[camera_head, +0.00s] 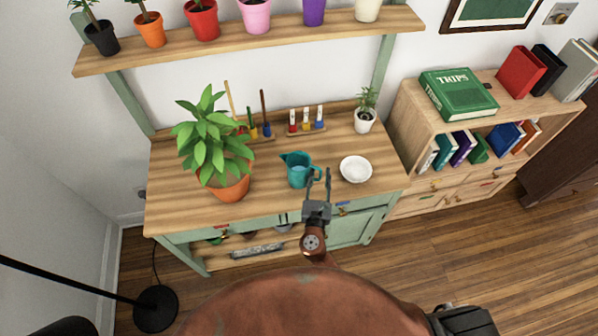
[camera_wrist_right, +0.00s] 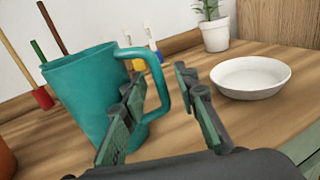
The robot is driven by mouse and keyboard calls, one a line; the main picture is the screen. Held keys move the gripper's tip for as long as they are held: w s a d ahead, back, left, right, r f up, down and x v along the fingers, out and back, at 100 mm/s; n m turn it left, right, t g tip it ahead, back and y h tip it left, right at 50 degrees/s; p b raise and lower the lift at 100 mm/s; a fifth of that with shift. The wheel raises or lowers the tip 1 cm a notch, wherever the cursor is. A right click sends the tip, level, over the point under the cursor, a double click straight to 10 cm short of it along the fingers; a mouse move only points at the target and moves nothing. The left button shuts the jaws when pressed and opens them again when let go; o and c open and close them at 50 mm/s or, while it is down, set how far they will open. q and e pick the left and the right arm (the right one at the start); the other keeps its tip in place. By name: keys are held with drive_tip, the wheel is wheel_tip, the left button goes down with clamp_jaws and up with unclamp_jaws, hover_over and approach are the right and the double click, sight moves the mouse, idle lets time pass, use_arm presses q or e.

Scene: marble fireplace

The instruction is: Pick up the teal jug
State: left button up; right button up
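The teal jug (camera_head: 297,170) stands upright on the wooden top of the green bench, its spout to the left and its handle toward my right gripper. In the right wrist view the jug (camera_wrist_right: 84,92) fills the left side. My right gripper (camera_head: 318,174) is open at the jug's right side. In the right wrist view its fingers (camera_wrist_right: 160,92) are apart, with the handle showing between them. The left finger hides part of the jug and lower handle. I cannot tell whether either finger touches it. My left gripper is not in view.
A white bowl (camera_head: 356,169) sits close to the right of the gripper. A large potted plant (camera_head: 222,188) stands left of the jug. A shelf of pots (camera_head: 250,42) hangs above.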

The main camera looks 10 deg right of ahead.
drive_tip(key=shift+c, duration=0.3)
clamp_jaws()
idle(0.3)
